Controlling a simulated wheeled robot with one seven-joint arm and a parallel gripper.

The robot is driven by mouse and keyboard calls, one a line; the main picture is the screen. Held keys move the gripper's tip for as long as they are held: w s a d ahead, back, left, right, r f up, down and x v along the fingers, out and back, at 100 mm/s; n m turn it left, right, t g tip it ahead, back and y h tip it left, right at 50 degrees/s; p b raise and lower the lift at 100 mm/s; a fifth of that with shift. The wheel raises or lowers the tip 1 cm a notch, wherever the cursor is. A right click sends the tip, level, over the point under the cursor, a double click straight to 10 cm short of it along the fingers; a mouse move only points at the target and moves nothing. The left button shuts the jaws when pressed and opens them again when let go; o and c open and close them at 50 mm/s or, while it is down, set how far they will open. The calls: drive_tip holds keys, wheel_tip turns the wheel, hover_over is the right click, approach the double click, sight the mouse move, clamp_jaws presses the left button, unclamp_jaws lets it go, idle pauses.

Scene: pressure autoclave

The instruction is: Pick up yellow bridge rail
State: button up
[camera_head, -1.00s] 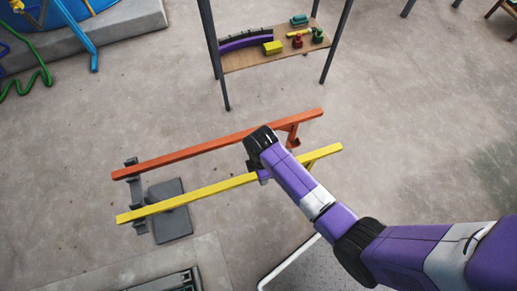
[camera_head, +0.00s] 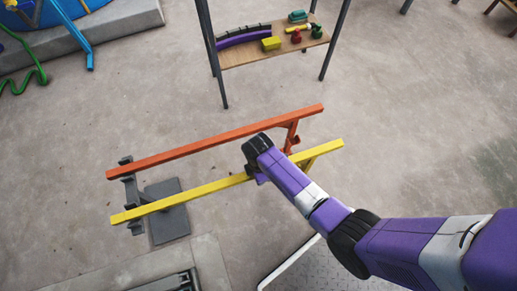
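The yellow bridge rail (camera_head: 190,195) is a long straight bar running from lower left to upper right at the picture's middle. Its left part passes over a grey stand (camera_head: 172,228). An orange rail (camera_head: 215,144) runs nearly parallel behind it. My purple arm comes in from the lower right and crosses over the yellow rail right of its middle. My gripper (camera_head: 261,179) is under the black wrist end, at the yellow rail. The wrist hides most of it, so I cannot tell whether its fingers are around the rail or touching it.
A shelf (camera_head: 243,55) on dark legs stands behind the rails, with a yellow block (camera_head: 271,43) and other small parts on it. A blue-and-grey structure (camera_head: 125,25) is at the upper left. The concrete floor at the right is open.

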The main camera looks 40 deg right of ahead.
clamp_jaws()
idle(1.1)
